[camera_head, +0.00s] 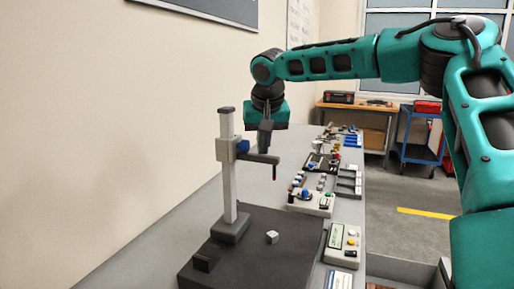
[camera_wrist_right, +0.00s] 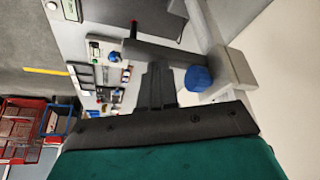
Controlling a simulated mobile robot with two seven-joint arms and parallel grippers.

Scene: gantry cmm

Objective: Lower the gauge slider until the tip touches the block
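The gauge stand has a pale upright column (camera_head: 228,170) on a dark base plate. Its slider (camera_head: 224,150) sits partway up the column, with a blue knob and a dark arm reaching right. The blue knob also shows in the right wrist view (camera_wrist_right: 198,78). A thin tip with a red part (camera_head: 274,173) hangs from the arm's end. The small pale block (camera_head: 272,237) lies on the plate, with a clear gap below the tip. My right gripper (camera_head: 265,150) points down at the slider arm, fingers together; contact is unclear. In the right wrist view its fingers (camera_wrist_right: 158,70) overlap the arm (camera_wrist_right: 155,50). My left gripper is out of view.
The dark plate (camera_head: 290,225) stands on a long grey bench along the wall. A control box with a display (camera_head: 342,243) is right of the plate. Several panels and small parts (camera_head: 310,200) lie farther back. A blue cart (camera_head: 418,140) stands beyond.

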